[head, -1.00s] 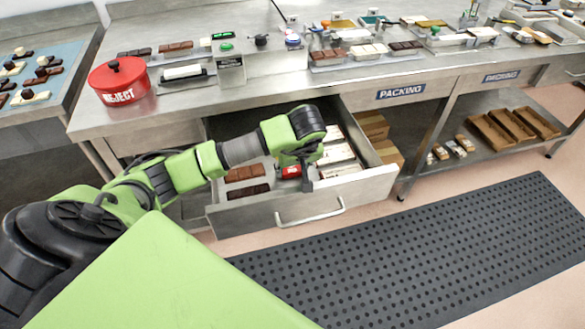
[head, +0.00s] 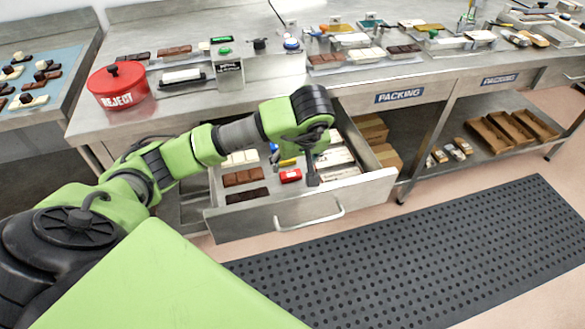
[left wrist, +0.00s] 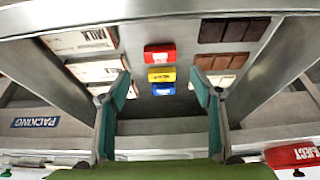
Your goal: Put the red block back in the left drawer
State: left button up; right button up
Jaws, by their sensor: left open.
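The red block (head: 290,176) lies on the floor of the open drawer (head: 275,219), between chocolate bars and wrapped bars. In the left wrist view, the red block (left wrist: 160,53) lies in a line with a yellow block (left wrist: 162,74) and a blue block (left wrist: 163,89). My left gripper (head: 312,178) is over the drawer, just right of the red block in the head view. In the left wrist view its two teal fingers (left wrist: 160,74) are spread wide, with nothing held between them. My right gripper is not in view.
Dark chocolate bars (head: 243,177) lie at the drawer's left, wrapped MILK bars (head: 337,157) at its right. A red REJECT pot (head: 120,87) stands on the bench above. Cardboard boxes (head: 371,128) sit on the shelf right of the drawer. A black mat (head: 420,245) covers the floor.

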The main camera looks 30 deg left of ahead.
pick_arm(q)
jog(key=v, duration=0.4)
jog(key=shift+r, duration=0.15)
jog(key=shift+r, duration=0.1)
